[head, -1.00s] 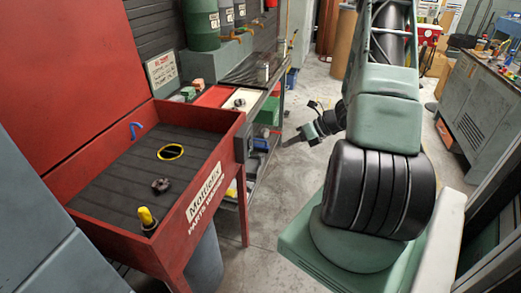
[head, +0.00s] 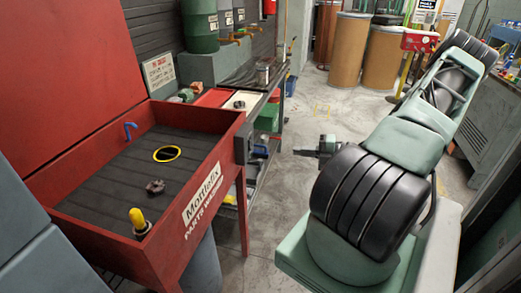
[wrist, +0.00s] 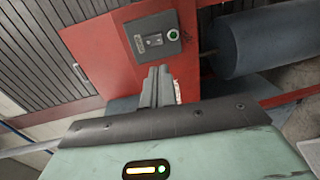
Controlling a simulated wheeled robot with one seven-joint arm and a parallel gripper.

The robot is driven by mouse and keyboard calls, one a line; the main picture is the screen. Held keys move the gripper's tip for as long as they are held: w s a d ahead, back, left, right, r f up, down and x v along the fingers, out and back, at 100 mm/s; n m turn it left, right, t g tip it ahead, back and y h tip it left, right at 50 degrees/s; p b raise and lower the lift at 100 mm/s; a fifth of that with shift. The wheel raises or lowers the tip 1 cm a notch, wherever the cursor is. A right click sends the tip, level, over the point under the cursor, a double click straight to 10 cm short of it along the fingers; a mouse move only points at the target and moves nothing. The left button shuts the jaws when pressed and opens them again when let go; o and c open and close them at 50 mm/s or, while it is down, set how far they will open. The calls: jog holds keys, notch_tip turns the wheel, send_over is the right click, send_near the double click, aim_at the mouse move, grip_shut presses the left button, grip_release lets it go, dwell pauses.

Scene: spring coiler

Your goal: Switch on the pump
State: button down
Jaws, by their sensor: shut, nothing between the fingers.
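The red parts washer (head: 215,190) stands at the left in the head view, with its lid up. A dark control box (head: 242,143) sits on its right end. In the wrist view the grey control box (wrist: 153,37) faces me, with a small dark switch (wrist: 152,41) and a round green button (wrist: 172,34). Which way the switch is set is too small to tell. My gripper (head: 297,152) is to the right of the box in the head view, apart from it. In the wrist view its fingers (wrist: 158,70) are together and empty, pointing toward the box, just below it in the picture.
The basin holds a yellow-handled brush (head: 138,222), a dark part (head: 155,187), a yellow-rimmed drain (head: 167,153) and a blue hose end (head: 130,130). A workbench (head: 262,125) stands behind the washer. Concrete floor (head: 325,110) is clear around my gripper.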

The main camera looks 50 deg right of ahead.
aim_at(252, 147)
jog(key=p+x, duration=0.1)
jog(key=x, duration=1.3)
jog(key=shift+a+p, duration=0.1)
jog(key=shift+p, duration=0.2)
jog(key=shift+w+f, duration=0.1)
jog(key=shift+w, duration=0.05)
